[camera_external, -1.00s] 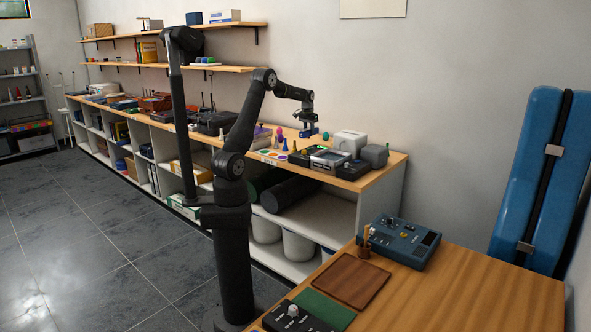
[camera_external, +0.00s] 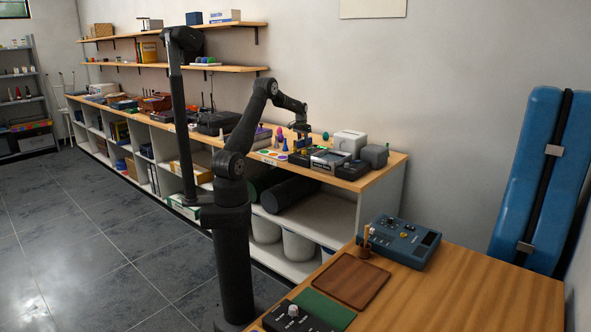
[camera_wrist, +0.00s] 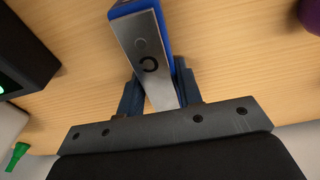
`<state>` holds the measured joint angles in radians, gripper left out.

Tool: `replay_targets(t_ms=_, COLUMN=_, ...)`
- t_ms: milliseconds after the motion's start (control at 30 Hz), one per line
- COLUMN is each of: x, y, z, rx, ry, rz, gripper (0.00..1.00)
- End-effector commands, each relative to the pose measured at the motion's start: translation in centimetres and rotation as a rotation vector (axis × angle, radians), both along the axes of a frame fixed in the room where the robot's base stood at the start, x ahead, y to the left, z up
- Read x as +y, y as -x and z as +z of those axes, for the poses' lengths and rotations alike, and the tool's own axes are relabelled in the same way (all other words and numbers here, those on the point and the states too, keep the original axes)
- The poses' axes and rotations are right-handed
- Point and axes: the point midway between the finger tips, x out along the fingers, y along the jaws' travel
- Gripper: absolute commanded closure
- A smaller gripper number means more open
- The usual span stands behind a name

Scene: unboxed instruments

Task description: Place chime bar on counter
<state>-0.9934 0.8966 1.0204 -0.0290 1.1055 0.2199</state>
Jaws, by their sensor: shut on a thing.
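The chime bar (camera_wrist: 148,50) is a silver metal bar marked "C" on a blue base, seen in the wrist view. My gripper (camera_wrist: 157,88) is shut on its near end, with one dark finger on each side. Pale wood of the counter (camera_wrist: 85,55) lies under it; I cannot tell whether the bar touches the wood. In the external view, my gripper (camera_external: 302,136) is low over the right part of the long wooden counter (camera_external: 352,184), behind a dark box. The bar is hard to make out there.
In the wrist view, a dark box (camera_wrist: 25,45) is at left, a green piece (camera_wrist: 18,156) at lower left and a purple object (camera_wrist: 311,14) at upper right. A white box (camera_external: 350,142) and grey box (camera_external: 375,155) stand right of my gripper.

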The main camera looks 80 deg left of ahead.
Motion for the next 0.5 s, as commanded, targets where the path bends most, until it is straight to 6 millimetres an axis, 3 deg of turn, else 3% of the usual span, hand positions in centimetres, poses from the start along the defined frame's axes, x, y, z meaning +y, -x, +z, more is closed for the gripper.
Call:
replay_targets(t_ms=167, x=0.0, y=-0.01, z=-0.36, rx=0.0, ry=0.0, rz=0.0, gripper=0.94)
replay_targets(t_ms=200, x=-0.01, y=-0.01, z=-0.33, rx=0.0, ry=0.0, rz=0.0, gripper=0.6)
replay_targets(t_ms=267, x=-0.01, y=-0.01, z=-0.32, rx=0.0, ry=0.0, rz=0.0, gripper=0.48)
replay_targets(t_ms=500, x=-0.01, y=0.0, z=-0.3, rx=0.0, ry=0.0, rz=0.0, gripper=0.46)
